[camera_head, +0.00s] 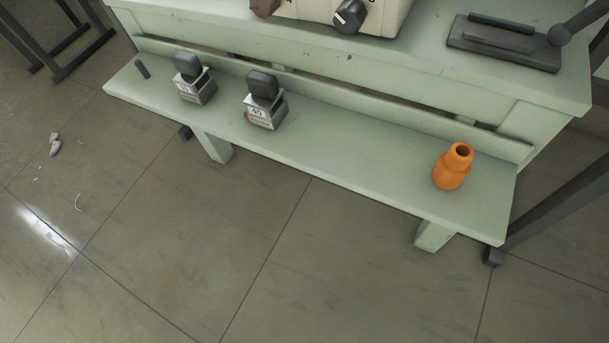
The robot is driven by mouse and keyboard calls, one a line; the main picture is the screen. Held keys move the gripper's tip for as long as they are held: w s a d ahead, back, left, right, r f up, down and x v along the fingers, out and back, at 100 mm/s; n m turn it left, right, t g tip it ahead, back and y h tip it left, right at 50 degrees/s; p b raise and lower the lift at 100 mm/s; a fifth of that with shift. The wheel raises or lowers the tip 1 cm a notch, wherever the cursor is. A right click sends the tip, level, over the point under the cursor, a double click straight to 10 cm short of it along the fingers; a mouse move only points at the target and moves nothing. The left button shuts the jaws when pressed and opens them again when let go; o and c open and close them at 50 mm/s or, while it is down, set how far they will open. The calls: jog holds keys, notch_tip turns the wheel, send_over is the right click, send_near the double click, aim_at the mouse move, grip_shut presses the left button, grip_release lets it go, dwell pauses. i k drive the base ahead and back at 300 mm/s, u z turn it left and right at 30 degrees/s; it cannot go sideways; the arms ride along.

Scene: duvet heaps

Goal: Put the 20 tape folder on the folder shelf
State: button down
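Two small metal blocks with dark rounded tops stand upright on the low pale green shelf (340,160). The right block (265,112) has a white label that seems to read 40. The label on the left block (195,88) is too small to read. I cannot tell which thing is the 20 tape folder, or whether this shelf is the folder shelf. My gripper does not show in this view.
An orange bottle (453,169) stands at the shelf's right end, and a small dark peg (141,69) at its left end. Above is a green bench top with a knobbed machine (350,17) and a dark plate (505,45). Tiled floor (300,270) in front is mostly clear; white scraps (55,146) lie left.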

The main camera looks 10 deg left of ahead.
aim_at(360, 147)
jog(key=u, duration=0.2)
jog(key=k, duration=0.45)
jog(key=u, duration=0.4)
jog(key=i, duration=1.55)
jog(key=z, duration=0.45)
